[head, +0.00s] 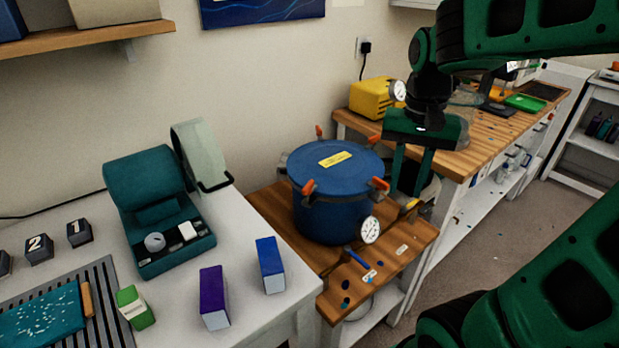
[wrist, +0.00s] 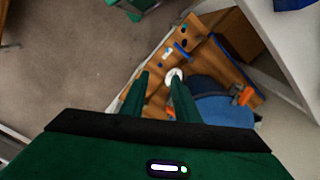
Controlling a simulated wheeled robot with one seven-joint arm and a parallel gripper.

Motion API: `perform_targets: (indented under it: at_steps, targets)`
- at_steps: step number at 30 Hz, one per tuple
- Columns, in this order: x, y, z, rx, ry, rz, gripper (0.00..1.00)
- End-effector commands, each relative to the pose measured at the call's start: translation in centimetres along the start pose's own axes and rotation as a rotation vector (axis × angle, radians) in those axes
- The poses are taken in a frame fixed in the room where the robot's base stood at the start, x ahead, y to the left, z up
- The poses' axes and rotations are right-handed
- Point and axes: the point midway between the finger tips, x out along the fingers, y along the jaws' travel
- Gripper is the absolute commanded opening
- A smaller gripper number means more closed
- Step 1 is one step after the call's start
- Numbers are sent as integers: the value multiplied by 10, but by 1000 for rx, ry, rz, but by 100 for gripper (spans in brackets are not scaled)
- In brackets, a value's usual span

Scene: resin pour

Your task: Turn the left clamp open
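A blue pressure pot (head: 328,215) with a round blue lid (head: 312,162) stands on a low wooden bench. Several orange-handled clamps sit around the lid rim. The left clamp (head: 309,187) is at the front left of the lid; another clamp (head: 379,184) is at the front right. My gripper (head: 406,190) is to the right of the pot, fingers pointing down, apart and empty. In the wrist view the open fingers (wrist: 158,75) show beside the white dial gauge (wrist: 174,76), with part of the pot (wrist: 222,109) and one orange clamp (wrist: 243,95) to the right.
A gauge (head: 370,230) sticks out from the pot's front right. Small items, including a blue-handled tool (head: 356,258), lie on the bench (head: 398,262). A white table (head: 245,308) with a teal machine (head: 150,190) and small boxes stands left. A yellow box (head: 370,98) is behind the pot.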

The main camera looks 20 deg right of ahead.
Motion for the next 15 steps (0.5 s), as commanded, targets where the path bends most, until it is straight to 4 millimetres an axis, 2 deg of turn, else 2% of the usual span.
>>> perform_targets:
  at_steps: [1, 3, 6, 9, 12, 15]
  targets:
    - [-7, -31, -15, 10, 0, 4, 28]
    - [-14, -71, -30, 43, 1, 4, 28]
    - [-22, -125, -43, 87, 1, 1, 28]
    - [-26, -171, -49, 122, -1, -3, 28]
    - [-27, -203, -50, 151, -4, -5, 28]
    - [-28, -222, -50, 167, -6, -7, 28]
